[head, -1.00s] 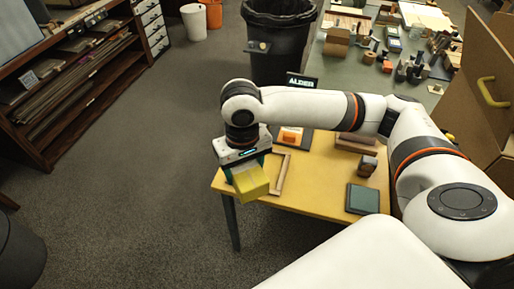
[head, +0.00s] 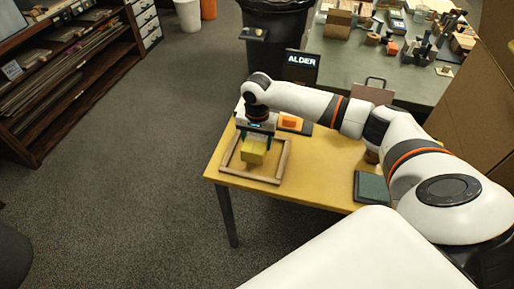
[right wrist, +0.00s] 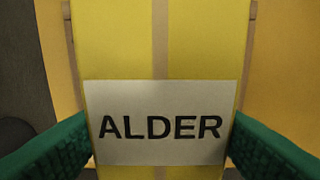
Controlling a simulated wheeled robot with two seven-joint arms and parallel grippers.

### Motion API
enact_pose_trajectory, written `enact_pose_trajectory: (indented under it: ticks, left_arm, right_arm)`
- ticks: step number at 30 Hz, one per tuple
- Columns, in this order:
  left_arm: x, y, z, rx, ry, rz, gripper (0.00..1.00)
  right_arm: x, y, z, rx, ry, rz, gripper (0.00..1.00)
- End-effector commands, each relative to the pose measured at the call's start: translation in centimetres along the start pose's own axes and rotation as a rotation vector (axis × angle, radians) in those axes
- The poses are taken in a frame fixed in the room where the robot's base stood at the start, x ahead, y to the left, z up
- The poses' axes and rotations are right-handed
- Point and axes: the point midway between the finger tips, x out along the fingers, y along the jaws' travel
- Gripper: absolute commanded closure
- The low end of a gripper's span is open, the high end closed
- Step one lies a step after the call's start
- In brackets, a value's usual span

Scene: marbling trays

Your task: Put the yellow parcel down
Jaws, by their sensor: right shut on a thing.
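The yellow parcel (head: 254,150) is held in my right gripper (head: 256,146), over the wooden frame (head: 249,177) on the yellow table (head: 315,190). In the right wrist view the parcel (right wrist: 200,40) has a tan band and a pale label (right wrist: 160,122) reading ALDER. Green fingers of the right gripper (right wrist: 162,145) close on its two sides. The parcel appears within the frame's outline; I cannot tell whether its underside touches the table. A dark sign (head: 302,66) reading ALDER stands behind the table. My left gripper is out of view.
An orange block (head: 290,122) lies behind the frame. A dark green square pad (head: 371,188) lies to the right on the table. A black bin (head: 272,30) and a cluttered green table (head: 350,52) stand behind. Shelves (head: 90,70) stand at far left.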

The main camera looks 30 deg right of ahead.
Motion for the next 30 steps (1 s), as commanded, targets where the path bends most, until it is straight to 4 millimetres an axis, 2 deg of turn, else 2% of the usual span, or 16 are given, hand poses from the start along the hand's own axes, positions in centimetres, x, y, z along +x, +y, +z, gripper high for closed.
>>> enact_pose_trajectory:
  ticks: [8, 19, 20, 21, 24, 30]
  left_arm:
    - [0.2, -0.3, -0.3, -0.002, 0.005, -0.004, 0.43]
    - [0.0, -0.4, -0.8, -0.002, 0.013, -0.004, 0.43]
    - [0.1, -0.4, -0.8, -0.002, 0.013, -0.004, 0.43]
    - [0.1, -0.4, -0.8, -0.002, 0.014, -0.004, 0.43]
    - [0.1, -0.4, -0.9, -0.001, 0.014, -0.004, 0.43]
    - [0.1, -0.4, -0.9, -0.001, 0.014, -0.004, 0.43]
  right_arm:
    - [3.4, 0.0, 0.0, -0.001, 0.000, 0.000, 0.71]
    - [3.8, 0.0, -0.1, -0.002, 0.000, 0.001, 0.71]
    - [3.9, 0.0, -0.1, -0.002, 0.001, 0.000, 0.35]
    - [3.9, 0.0, -0.1, -0.002, 0.000, 0.000, 0.29]
    - [3.9, 0.0, -0.1, -0.002, 0.000, 0.000, 0.17]
    - [3.9, 0.0, -0.1, -0.002, 0.000, 0.000, 0.17]
